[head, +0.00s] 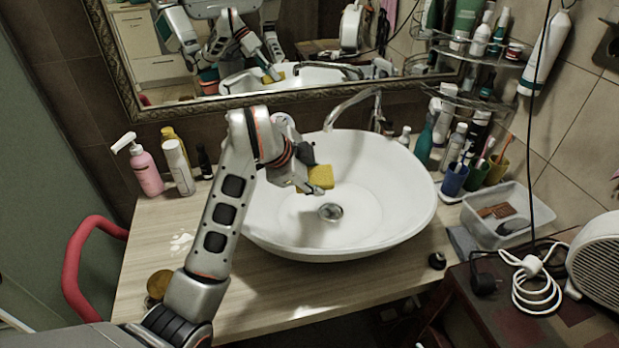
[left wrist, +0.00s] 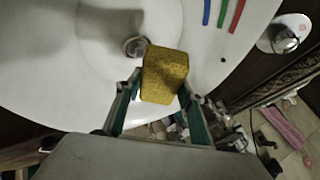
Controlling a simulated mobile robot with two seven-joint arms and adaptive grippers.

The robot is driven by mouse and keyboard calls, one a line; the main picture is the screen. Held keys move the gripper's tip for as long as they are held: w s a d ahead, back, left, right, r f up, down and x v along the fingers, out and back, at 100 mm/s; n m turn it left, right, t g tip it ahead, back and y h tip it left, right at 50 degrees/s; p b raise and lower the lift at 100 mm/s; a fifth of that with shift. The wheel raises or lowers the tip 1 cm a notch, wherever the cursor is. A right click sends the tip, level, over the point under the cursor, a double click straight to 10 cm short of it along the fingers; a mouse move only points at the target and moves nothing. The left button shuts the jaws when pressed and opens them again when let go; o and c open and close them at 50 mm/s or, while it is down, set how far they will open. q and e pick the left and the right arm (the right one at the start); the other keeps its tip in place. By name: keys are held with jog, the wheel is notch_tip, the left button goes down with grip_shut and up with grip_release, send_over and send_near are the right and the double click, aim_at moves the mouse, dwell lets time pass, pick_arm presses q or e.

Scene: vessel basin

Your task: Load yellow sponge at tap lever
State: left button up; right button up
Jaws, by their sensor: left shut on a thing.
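The yellow sponge (head: 320,177) is held in my left gripper (head: 307,184), over the white basin (head: 390,215). In the left wrist view the sponge (left wrist: 164,75) sits between the two fingers of my left gripper (left wrist: 160,98), with the basin and its drain behind it. The tap (head: 357,104) curves up behind the basin, and its base with the lever (head: 388,126) is at the back right. The sponge is apart from the tap. My right gripper does not show directly in either view.
A pink pump bottle (head: 147,168) and a white bottle (head: 178,167) stand left of the basin. Coloured cups (head: 454,179) and a clear tray (head: 497,232) are on the right. The mirror (head: 240,90) hangs behind. The counter's front left is mostly clear.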

pick_arm(q)
jog(key=w+f+b, duration=0.2)
jog(key=w+b, duration=0.1)
jog(key=w, duration=0.9)
jog(key=shift+w+a+f, duration=0.15)
jog(key=shift+f, duration=0.1)
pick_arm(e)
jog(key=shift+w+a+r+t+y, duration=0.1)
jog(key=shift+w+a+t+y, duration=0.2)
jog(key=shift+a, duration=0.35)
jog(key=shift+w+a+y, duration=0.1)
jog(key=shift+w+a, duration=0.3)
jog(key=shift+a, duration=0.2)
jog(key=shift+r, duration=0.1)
